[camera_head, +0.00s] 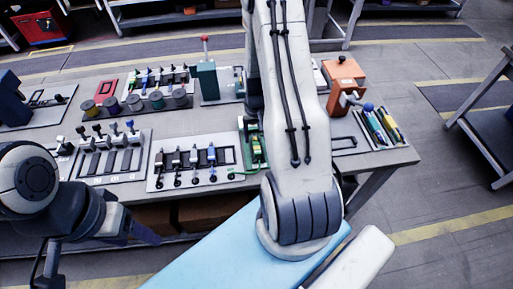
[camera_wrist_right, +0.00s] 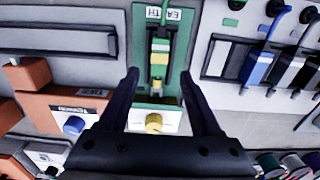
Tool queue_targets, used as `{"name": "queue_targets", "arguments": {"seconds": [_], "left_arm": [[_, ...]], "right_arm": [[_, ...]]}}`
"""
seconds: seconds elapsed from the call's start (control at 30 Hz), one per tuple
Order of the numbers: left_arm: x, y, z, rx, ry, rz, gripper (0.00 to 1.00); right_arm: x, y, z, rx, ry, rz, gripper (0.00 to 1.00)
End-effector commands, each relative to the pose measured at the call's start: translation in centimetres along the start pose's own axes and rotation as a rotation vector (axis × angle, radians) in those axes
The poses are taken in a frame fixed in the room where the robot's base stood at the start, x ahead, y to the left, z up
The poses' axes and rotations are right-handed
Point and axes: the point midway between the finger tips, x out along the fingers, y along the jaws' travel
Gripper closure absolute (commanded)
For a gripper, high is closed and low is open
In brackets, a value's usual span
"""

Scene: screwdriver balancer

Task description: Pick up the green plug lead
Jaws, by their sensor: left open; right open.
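The green plug lead (camera_wrist_right: 159,58) has a green and yellow body and sits in a slot of a green holder (camera_wrist_right: 177,22) labelled EARTH. In the head view, the plug (camera_head: 257,150) shows beside my right arm, with a green cable running down-left from its holder. My right gripper (camera_wrist_right: 159,76) is open, with one finger on each side of the plug in the wrist view; I cannot tell whether either touches it. In the head view my arm hides this gripper. My left gripper (camera_head: 125,229) is at the lower left, open and away from the plug.
A white rack (camera_head: 230,141) of black, white and blue plugs stands just left of the holder. An orange block (camera_head: 343,72) and a tray of coloured pens (camera_head: 380,127) are at the right. A yellow knob (camera_wrist_right: 153,123) sits near my right fingers.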

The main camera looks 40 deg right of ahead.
Motion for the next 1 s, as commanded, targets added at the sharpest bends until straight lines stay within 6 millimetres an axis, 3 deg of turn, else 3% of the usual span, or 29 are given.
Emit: {"name": "queue_targets", "arguments": {"seconds": [0.33, 0.63, 0.67, 0.8, 0.83, 1.0], "left_arm": [[-1.5, 0.1, -0.1, -0.001, 0.000, 0.000, 0.36], [-1.4, 0.1, -0.1, -0.001, 0.000, 0.000, 0.36], [-1.4, 0.1, -0.1, -0.001, 0.000, 0.000, 0.36], [-1.4, 0.1, -0.1, -0.001, 0.000, 0.000, 0.36], [-1.4, 0.1, -0.1, -0.001, 0.000, 0.000, 0.36], [-1.4, 0.1, -0.1, -0.001, 0.000, 0.000, 0.36]], "right_arm": [[4.2, 0.2, 0.6, -0.001, -0.003, 0.000, 0.35], [4.7, 0.2, 0.5, -0.001, 0.000, 0.000, 0.35], [4.7, 0.2, 0.5, -0.001, 0.000, 0.000, 0.43], [4.7, 0.2, 0.5, 0.000, 0.000, 0.000, 0.96], [4.7, 0.2, 0.5, 0.000, -0.001, 0.000, 1.00], [4.7, 0.2, 0.5, -0.001, 0.000, 0.000, 1.00]]}}
